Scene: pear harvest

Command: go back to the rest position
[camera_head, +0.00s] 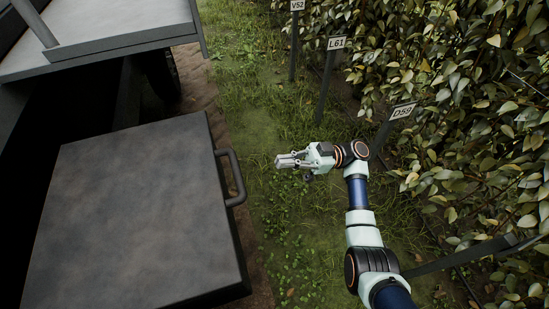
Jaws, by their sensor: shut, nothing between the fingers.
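My gripper (284,161) is in the middle of the head view, at the end of my bent arm. Its fingers point left, toward the handle of a dark box, with a gap between them. The fingers are together and hold nothing. It hangs above the grass, apart from the foliage on the right. No pear shows clearly in this view.
A dark flat-topped box (130,215) with a side handle (233,178) fills the lower left. A grey platform (100,30) is behind it. Signs V52 (297,5), L61 (336,43) and D59 (402,111) stand before the leafy hedge (450,110). Grass (250,90) lies between.

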